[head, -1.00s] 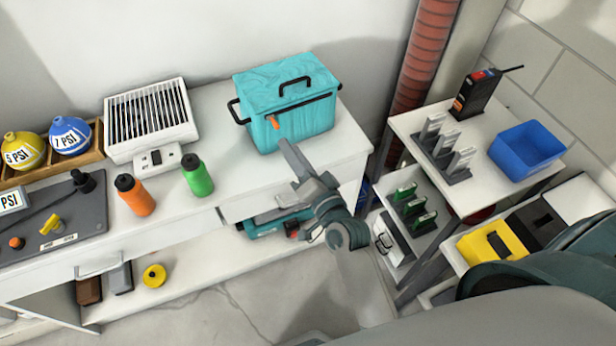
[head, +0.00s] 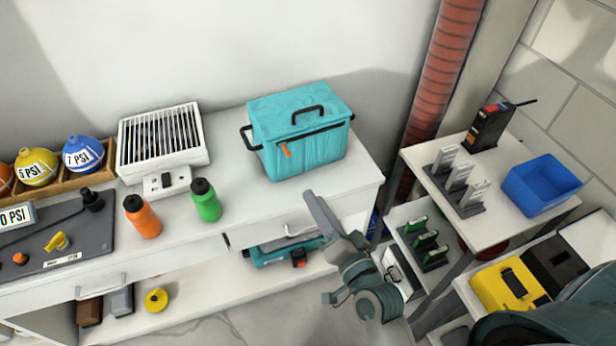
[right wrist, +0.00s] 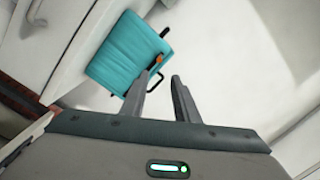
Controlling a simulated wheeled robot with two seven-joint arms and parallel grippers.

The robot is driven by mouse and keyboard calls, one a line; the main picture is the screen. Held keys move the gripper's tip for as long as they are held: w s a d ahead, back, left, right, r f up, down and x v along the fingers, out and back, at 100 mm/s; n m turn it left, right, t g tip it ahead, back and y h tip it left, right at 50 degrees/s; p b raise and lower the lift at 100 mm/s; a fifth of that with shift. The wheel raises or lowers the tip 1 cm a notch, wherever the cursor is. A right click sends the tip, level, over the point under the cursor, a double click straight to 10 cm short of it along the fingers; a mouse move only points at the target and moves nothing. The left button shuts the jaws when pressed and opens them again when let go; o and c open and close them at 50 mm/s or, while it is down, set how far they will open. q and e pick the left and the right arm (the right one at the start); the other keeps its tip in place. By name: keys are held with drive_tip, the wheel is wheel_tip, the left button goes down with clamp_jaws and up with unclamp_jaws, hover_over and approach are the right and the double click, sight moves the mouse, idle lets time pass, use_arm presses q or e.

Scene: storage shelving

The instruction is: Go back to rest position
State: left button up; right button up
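My right gripper (head: 312,205) is in front of the white counter (head: 365,172), below and to the right of a teal cooler bag (head: 300,150). It is apart from the bag and the counter edge as far as I can tell. In the right wrist view its two fingers (right wrist: 166,78) stand apart with nothing between them. The teal bag also shows there beyond the fingertips (right wrist: 122,58). My left gripper is in neither view.
An orange bottle (head: 142,217), a green bottle (head: 206,202) and a white vented unit (head: 160,140) stand on the counter. Floor is open below my right arm.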

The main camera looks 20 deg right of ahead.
drive_tip(key=s+a+f+n+g, duration=0.1)
drive_tip(key=s+f+n+g, duration=0.1)
drive_tip(key=f, duration=1)
drive_tip(key=s+a+f+n+g, duration=0.1)
drive_tip(key=s+f+n+g, duration=0.15)
drive_tip(key=f, duration=0.95)
drive_tip(key=s+a+f+n+g, duration=0.1)
drive_tip(key=s+f+n+g, duration=0.15)
drive_tip(key=f, duration=0.95)
drive_tip(key=s+d+f+n+g, duration=0.2)
drive_tip(key=s+d+f+g, duration=0.1)
drive_tip(key=s+f, duration=0.7)
drive_tip(key=s+d+f+n+g+h, duration=0.1)
drive_tip(key=s+d+f+n+g, duration=0.2)
drive_tip(key=s+f, duration=0.8)
drive_tip(key=shift+d+f, duration=0.15)
drive_tip(key=shift+f, duration=0.2)
